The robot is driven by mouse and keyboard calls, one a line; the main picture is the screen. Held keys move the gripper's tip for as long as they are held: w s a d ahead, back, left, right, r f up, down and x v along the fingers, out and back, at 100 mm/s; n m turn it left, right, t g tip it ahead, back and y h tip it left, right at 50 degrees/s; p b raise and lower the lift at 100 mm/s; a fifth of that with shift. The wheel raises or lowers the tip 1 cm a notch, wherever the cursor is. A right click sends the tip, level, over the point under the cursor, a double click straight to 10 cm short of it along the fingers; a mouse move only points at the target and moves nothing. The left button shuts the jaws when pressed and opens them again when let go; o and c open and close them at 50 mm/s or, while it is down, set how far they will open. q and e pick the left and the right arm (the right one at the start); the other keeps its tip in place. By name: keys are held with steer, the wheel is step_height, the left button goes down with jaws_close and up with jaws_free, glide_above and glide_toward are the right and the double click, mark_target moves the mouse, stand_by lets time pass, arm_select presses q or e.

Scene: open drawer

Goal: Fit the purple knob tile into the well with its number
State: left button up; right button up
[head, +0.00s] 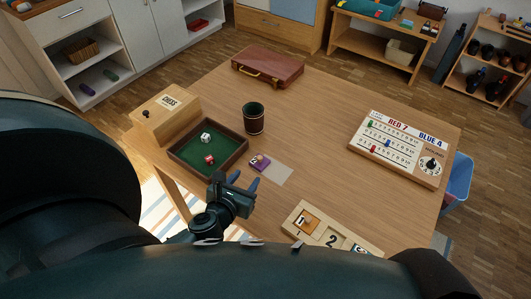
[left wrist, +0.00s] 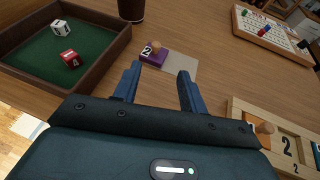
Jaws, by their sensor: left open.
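The purple knob tile (head: 259,163) lies on the table at the left end of a pale mat (head: 279,174). In the left wrist view the purple tile (left wrist: 153,53) shows a white 2 and a wooden knob on top. The puzzle board (head: 335,235) at the table's near edge has a well marked 2 (head: 331,241) and an orange tile with a knob (head: 307,222) in the well marked 1. My left gripper (head: 242,180) is open and empty, just short of the purple tile. Its fingers also show in the left wrist view (left wrist: 160,83). My arm hides part of the board.
A green dice tray (head: 225,166) with two dice stands left of the tile. A dark cup (head: 253,119), a chess box (head: 166,115) and a red-brown case (head: 268,68) stand farther back. A scoreboard (head: 401,147) lies at the right. The middle of the table is clear.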

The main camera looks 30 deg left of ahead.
mark_target(259, 158)
arm_select(q)
steer(key=shift+w+a+f+n, duration=0.15)
steer(key=shift+w+f+n, duration=0.05)
steer(key=shift+n, duration=0.1)
steer(key=x, duration=0.7)
steer(key=shift+w+a+f, duration=0.1)
steer(key=shift+b+x, duration=0.55)
steer(key=shift+x, duration=2.2)
steer(key=shift+a, duration=0.2)
jaws_close()
